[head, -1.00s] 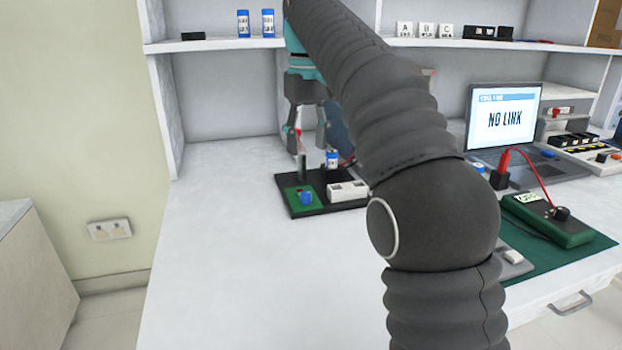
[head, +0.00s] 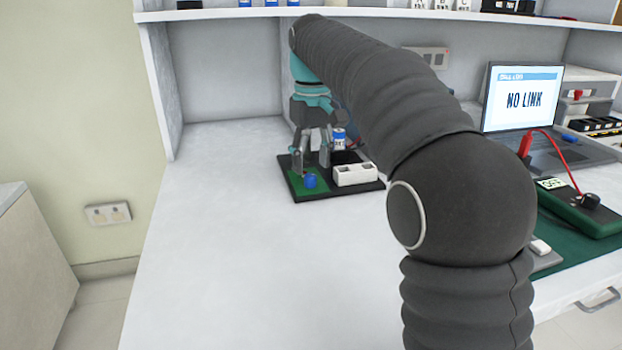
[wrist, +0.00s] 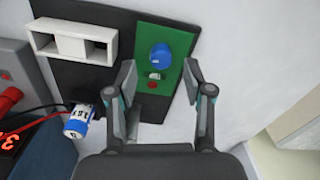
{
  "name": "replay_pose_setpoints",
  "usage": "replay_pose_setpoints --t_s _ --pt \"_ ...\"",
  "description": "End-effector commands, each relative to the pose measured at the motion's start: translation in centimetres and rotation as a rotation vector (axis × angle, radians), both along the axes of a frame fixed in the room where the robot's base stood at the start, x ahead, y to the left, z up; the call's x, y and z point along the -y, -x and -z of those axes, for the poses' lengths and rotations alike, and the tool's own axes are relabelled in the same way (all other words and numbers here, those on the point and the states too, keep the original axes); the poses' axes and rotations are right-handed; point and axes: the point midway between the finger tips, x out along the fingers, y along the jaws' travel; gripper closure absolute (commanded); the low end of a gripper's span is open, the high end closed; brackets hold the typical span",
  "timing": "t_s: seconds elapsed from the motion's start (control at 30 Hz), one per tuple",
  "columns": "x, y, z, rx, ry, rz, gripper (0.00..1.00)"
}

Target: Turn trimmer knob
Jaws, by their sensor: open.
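The blue knob (head: 310,181) stands on a green circuit board (head: 296,184) on the black base plate (head: 300,198). In the wrist view the blue knob (wrist: 161,56) lies ahead of the fingertips, near the far end of the green board (wrist: 148,88). A small red part (wrist: 154,76) sits beside it on the board. My gripper (wrist: 158,80) is open and empty, its fingers spread to either side of the board, with the knob just beyond the tips. In the head view my gripper (head: 311,160) hangs over the board's back part.
A white two-bay holder (head: 356,174) is on the base plate. A blue-and-white cylinder (head: 339,139) stands close behind. The laptop (head: 522,98) reads "NO LINK". A green meter (head: 580,208) with a red lead is at right. The white bench is clear at front left.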

Motion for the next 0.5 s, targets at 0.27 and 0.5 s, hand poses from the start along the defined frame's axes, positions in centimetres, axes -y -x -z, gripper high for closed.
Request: replay_pose_setpoints --t_s 0.27,0.5 --pt "-0.1 0.1 2.9 0.000 0.000 -0.002 0.48" --pt "-0.2 0.1 3.2 0.001 -0.001 -0.002 0.48"
